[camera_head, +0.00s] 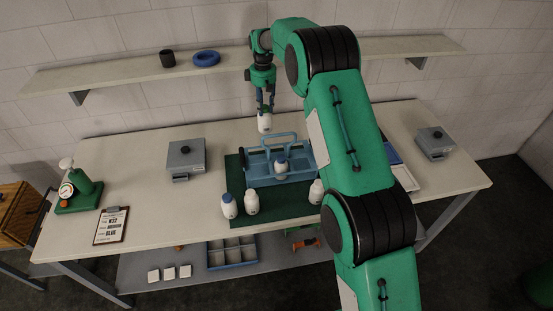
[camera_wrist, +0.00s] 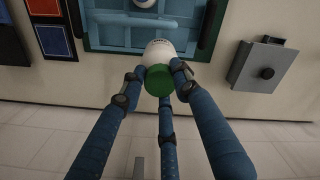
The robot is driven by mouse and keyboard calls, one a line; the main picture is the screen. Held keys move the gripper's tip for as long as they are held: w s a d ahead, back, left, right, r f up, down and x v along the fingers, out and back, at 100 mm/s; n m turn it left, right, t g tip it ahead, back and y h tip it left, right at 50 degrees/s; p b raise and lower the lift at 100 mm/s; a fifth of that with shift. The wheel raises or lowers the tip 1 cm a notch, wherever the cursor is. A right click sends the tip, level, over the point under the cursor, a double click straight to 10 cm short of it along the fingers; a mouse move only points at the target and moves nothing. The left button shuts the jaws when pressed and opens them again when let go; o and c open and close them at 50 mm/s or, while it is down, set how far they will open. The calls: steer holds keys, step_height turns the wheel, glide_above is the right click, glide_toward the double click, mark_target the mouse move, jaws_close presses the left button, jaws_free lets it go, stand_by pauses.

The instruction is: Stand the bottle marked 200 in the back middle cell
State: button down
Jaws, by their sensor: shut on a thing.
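My gripper (camera_head: 265,103) is shut on a white bottle (camera_head: 265,123) and holds it in the air just behind the blue carrier. In the wrist view the held bottle (camera_wrist: 159,51) shows a green cap between the fingers; its mark is too small to read. The blue carrier (camera_head: 308,172) has a raised handle and stands on a dark green mat (camera_head: 277,213). A white bottle (camera_head: 281,166) with a dark cap stands in it. Three more white bottles stand on the mat: two at the front left (camera_head: 229,207) (camera_head: 251,203) and one at the right (camera_head: 316,192).
A grey box (camera_head: 187,160) stands left of the mat and another (camera_head: 434,143) at the far right. A clipboard (camera_head: 111,226) and a green gauge device (camera_head: 79,190) are at the left. A shelf (camera_head: 120,77) runs along the wall behind my gripper. My arm hides part of the table's right side.

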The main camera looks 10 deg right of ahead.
steer(key=d+f, duration=0.5)
steer(key=f, duration=0.5)
steer(key=shift+d+f+m, duration=0.15)
steer(key=shift+f+m, duration=0.05)
steer(key=shift+m, duration=0.1)
step_height(320, 180, down, 6)
steer(key=p, duration=0.1)
steer(key=shift+f, duration=0.15)
steer(key=shift+f+p, duration=0.45)
steer(key=shift+f, duration=1.5)
steer(key=c, duration=1.3)
jaws_free()
